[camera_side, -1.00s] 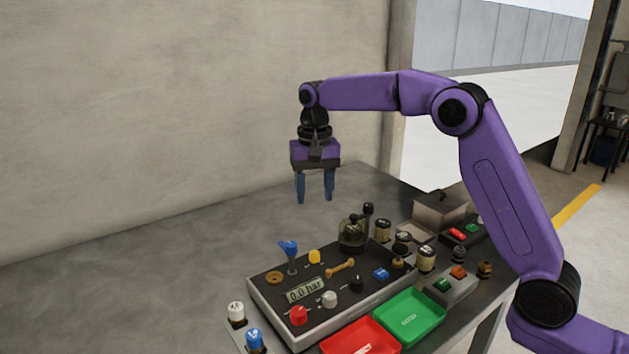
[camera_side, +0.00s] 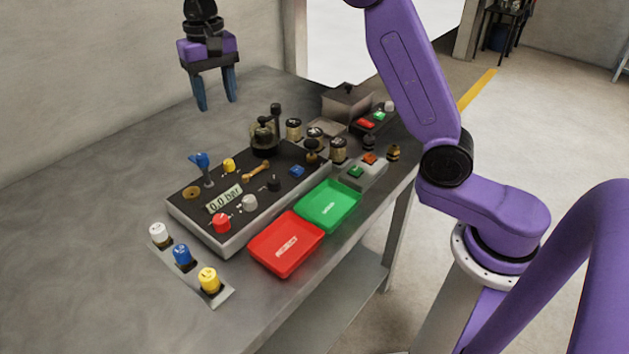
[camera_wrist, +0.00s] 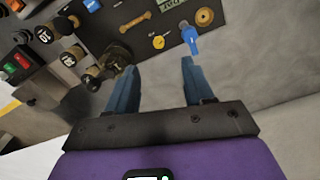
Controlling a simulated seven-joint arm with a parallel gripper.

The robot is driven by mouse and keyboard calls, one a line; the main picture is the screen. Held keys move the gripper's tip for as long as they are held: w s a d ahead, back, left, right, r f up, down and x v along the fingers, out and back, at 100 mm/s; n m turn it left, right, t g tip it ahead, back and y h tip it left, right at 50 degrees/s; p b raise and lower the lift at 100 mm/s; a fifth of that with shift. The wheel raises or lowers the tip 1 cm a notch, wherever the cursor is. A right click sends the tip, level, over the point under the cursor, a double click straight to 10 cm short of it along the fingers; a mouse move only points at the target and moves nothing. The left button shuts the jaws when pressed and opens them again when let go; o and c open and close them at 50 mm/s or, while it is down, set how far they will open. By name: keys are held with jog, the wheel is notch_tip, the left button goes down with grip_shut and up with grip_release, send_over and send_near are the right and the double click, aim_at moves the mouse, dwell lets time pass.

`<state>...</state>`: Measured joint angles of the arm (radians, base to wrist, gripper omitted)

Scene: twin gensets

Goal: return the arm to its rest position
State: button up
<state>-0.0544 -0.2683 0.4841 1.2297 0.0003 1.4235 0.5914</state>
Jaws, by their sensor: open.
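My gripper (camera_side: 215,90) hangs above the back of the grey bench, pointing down, with its two blue fingers apart and nothing between them. It is up and behind the control panel (camera_side: 226,240), touching nothing. In the wrist view my gripper (camera_wrist: 158,82) also shows spread, empty fingers. Beyond the fingertips lie the blue lever (camera_wrist: 190,38) and the dark glass-domed part (camera_wrist: 115,58) of the panel.
The panel carries a red knob (camera_side: 222,223), a wrench-like tan handle (camera_side: 256,171) and a display. A red tray (camera_side: 262,262) and a green tray (camera_side: 347,192) sit along the front. Several coloured caps stand at the front left. The left bench top (camera_side: 90,210) is clear.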

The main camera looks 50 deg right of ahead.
jog(key=s+f+n, duration=0.2)
jog(key=s+n, duration=0.6)
jog(key=s, duration=1.1)
jog(key=s+d+f+n, duration=0.3)
jog(key=s+d, duration=0.1)
jog(key=s, duration=0.5)
jog(key=s+d+f+n, duration=0.3)
jog(key=s+d+n, duration=0.1)
jog(key=s, duration=0.5)
jog(key=shift+s+d+f+n, duration=0.2)
jog(key=shift+s+d+n, duration=0.15)
jog(key=shift+d, duration=0.2)
